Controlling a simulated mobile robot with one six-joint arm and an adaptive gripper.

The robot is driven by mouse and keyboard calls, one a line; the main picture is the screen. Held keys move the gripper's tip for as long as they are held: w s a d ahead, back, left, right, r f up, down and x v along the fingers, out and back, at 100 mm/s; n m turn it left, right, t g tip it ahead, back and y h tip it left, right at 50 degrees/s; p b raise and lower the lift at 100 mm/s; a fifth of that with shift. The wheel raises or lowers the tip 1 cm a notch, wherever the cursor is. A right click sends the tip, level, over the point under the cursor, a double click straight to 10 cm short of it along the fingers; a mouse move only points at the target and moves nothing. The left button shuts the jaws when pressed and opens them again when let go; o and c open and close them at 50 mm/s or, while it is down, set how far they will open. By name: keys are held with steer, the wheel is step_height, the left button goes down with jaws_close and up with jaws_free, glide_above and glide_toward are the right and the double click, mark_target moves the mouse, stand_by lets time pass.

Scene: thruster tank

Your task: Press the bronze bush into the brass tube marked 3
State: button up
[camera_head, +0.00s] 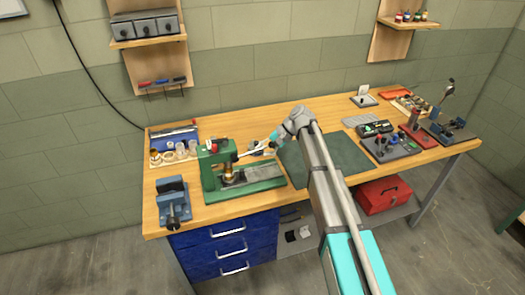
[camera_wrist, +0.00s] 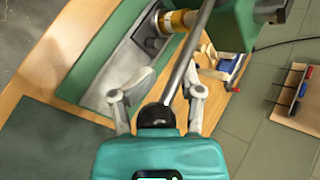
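A green arbor press (camera_head: 210,178) stands on the bench. A brass-coloured cylinder (camera_head: 229,172) is upright under its ram; it also shows at the top of the wrist view (camera_wrist: 178,20). No number is legible, and I cannot tell bush from tube there. A steel lever (camera_wrist: 190,58) with a black knob (camera_wrist: 157,115) runs from the press towards my palm. My gripper (camera_wrist: 170,74) has its fingers on either side of the lever. A gap shows between the left finger and the bar, so it looks open around it.
A light tray with several brass and pale cylinders (camera_head: 168,154) lies left of the press. A blue vise (camera_head: 173,203) stands at the front left. A dark green mat (camera_head: 345,160) lies right of the press. Several tools and fixtures (camera_head: 388,146) fill the right end.

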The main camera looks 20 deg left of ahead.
steer(key=shift+s, duration=0.25)
steer(key=shift+w+d+r, duration=0.1)
steer(key=shift+d, duration=0.05)
steer(key=shift+w+d, duration=0.1)
steer(key=shift+w+d+r, duration=0.2)
steer(key=shift+w+d, duration=0.15)
steer(key=shift+d, duration=0.1)
steer(key=w+d+r+p, duration=0.3)
steer(key=w+d, duration=0.5)
steer(key=d, duration=0.3)
steer(key=shift+d+r+p, duration=0.15)
steer(key=shift+d+p, duration=0.05)
steer(key=shift+p, duration=0.15)
stand_by(1.3)
steer(key=shift+s, duration=0.1)
